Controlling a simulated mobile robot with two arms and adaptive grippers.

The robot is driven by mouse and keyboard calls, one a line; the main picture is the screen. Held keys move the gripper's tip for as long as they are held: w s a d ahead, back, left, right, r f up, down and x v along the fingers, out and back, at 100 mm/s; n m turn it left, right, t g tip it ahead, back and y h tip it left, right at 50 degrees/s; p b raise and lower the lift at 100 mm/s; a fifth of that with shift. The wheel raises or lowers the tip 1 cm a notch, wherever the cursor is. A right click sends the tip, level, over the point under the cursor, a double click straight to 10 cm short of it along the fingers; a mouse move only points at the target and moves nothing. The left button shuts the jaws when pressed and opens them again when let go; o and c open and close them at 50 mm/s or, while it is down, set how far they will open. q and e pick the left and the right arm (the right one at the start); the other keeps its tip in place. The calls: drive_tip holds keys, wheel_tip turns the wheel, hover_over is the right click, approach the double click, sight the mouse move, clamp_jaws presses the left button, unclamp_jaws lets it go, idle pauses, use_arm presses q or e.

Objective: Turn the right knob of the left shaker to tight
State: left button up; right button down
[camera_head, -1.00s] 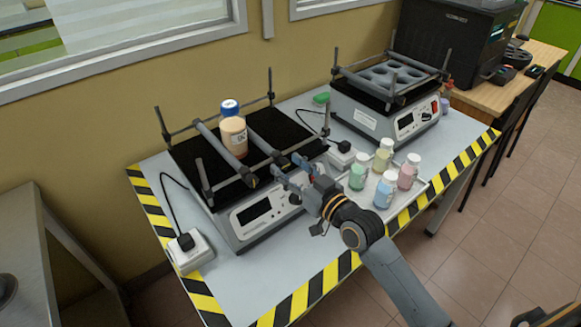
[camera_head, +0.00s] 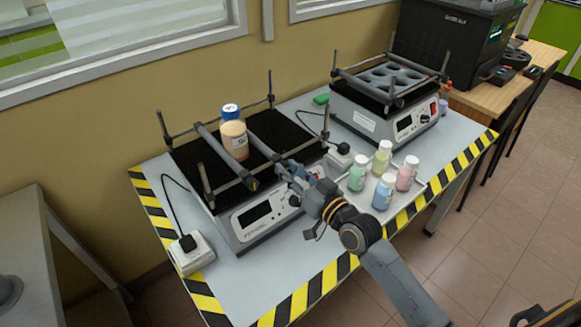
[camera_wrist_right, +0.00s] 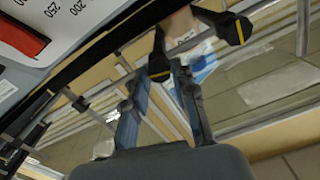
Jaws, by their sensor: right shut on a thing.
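The left shaker (camera_head: 240,232) is a white box with a display and a black platform. On it stands an orange-filled bottle with a blue cap (camera_head: 233,140), upright between two grey clamp bars. The left bar ends in a black knob (camera_head: 252,184), also in the right wrist view (camera_wrist_right: 238,30). The right bar's black knob with a yellow stripe (camera_wrist_right: 158,68) sits between my right fingertips. My right gripper (camera_head: 283,168) is shut on this right knob, which it mostly hides in the head view. My left gripper is not in view.
Several coloured bottles (camera_head: 384,190) stand on a tray right of my right gripper. A second shaker (camera_head: 385,118) stands behind them. A white power socket (camera_head: 192,253) with a cable lies at the table's left. The striped front edge is mostly clear.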

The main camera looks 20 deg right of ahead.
drive_tip(key=m+p, duration=0.1)
drive_tip(key=m, duration=0.2)
drive_tip(key=shift+r+m+p, duration=0.15)
drive_tip(key=shift+m+p, duration=0.2)
drive_tip(key=shift+m, duration=0.05)
drive_tip(key=m+p, duration=0.1)
drive_tip(key=m, duration=0.2)
drive_tip(key=shift+d+m, duration=0.1)
drive_tip(key=shift+m, duration=0.2)
drive_tip(key=m, duration=0.3)
drive_tip(key=shift+m+p, duration=0.3)
drive_tip(key=shift+p, duration=0.1)
drive_tip(key=shift+f+m, duration=0.15)
drive_tip(key=shift+m, duration=0.9)
drive_tip(key=shift+f+m, duration=0.1)
drive_tip(key=shift+m, duration=0.95)
drive_tip(key=c, duration=1.1)
unclamp_jaws()
